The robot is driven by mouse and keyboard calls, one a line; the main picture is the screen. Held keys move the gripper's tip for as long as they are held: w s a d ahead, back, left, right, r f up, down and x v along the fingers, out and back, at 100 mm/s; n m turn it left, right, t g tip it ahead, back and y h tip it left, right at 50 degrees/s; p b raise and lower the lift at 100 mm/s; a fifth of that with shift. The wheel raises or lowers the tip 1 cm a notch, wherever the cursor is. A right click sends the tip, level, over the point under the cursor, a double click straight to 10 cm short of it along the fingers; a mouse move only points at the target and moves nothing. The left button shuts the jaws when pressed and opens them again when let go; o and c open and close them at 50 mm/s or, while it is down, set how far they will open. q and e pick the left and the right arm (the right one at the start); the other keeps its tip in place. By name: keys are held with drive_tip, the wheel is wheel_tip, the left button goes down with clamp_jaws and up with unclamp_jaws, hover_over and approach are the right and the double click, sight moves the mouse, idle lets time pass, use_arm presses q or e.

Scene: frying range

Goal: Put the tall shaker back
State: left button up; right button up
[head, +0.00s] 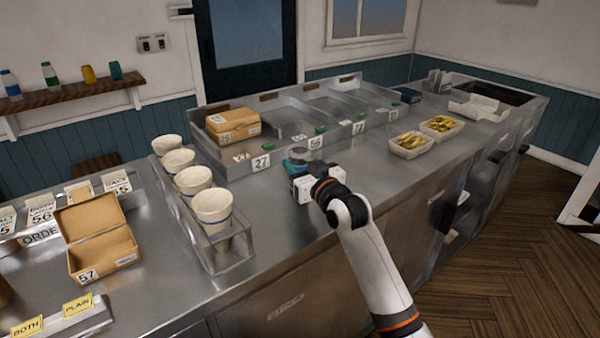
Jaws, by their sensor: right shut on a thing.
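My right gripper (303,184) reaches in from the lower right over the metal counter and is shut on a small item with a grey rounded top and teal at its side, which I take to be the tall shaker (298,155). The gripper and wrist hide most of its body. It is in front of the divided metal tray, close to the tag marked 27. I cannot tell whether its base touches the counter. My left gripper is not in view.
The divided metal tray (232,171) holds a closed brown box (232,123). Several white cups (212,208) stand in a rack to the left. An open box (100,240) marked 57 is farther left. Two food trays (409,147) stand at right. The counter (350,165) right of my gripper is clear.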

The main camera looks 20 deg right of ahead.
drive_tip(key=shift+f, duration=0.85)
drive_tip(key=shift+f, duration=0.15)
drive_tip(key=o, duration=1.3)
